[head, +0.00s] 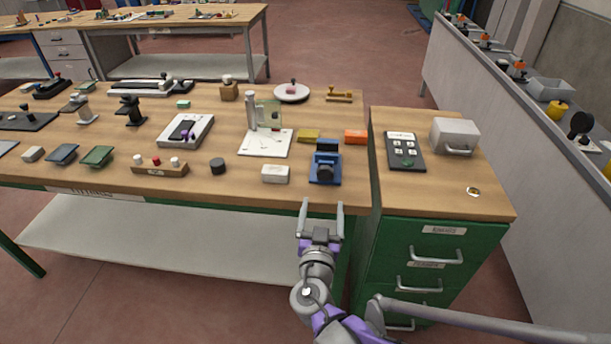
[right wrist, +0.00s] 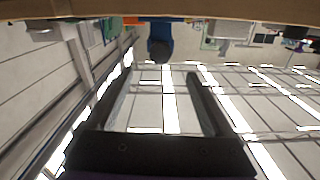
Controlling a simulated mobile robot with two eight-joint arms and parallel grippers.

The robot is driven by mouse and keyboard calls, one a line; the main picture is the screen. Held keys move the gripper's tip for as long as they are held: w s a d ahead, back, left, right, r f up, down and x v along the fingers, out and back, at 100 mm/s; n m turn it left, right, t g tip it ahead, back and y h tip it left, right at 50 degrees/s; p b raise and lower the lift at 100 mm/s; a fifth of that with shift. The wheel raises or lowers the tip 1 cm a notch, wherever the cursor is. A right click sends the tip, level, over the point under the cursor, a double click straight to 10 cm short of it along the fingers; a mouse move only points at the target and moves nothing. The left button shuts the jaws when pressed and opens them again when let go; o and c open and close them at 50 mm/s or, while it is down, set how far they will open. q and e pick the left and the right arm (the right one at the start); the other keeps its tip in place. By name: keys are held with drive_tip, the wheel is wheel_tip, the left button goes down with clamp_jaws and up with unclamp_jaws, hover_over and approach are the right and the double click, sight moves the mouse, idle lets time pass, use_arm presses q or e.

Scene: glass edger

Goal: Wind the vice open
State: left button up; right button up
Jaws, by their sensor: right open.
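The blue vice (head: 325,166) sits near the front edge of the wooden bench, toward its right end. A dark round knob or handle (head: 325,172) is on its front side. My right gripper (head: 321,206) is open and empty, in front of the bench edge and just short of the vice, its two fingers pointing toward it. In the right wrist view the picture is upside down; the blue vice (right wrist: 160,42) shows beyond and between the open fingers (right wrist: 160,76), apart from them. The vice's jaw gap cannot be made out. My left gripper is not in view.
A whitish block (head: 275,173) stands left of the vice; yellow (head: 308,135) and orange (head: 356,136) blocks lie behind it. A green drawer cabinet (head: 440,245) stands right of the bench, with a grey box (head: 455,134) and a dark panel (head: 405,152) on top.

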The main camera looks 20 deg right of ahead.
sight(325, 175)
drive_tip(key=x, duration=1)
drive_tip(key=shift+w+d+r, duration=0.1)
drive_tip(key=shift+w, duration=0.15)
drive_tip(key=shift+c, duration=0.2)
clamp_jaws()
drive_tip(key=shift+n, duration=0.4)
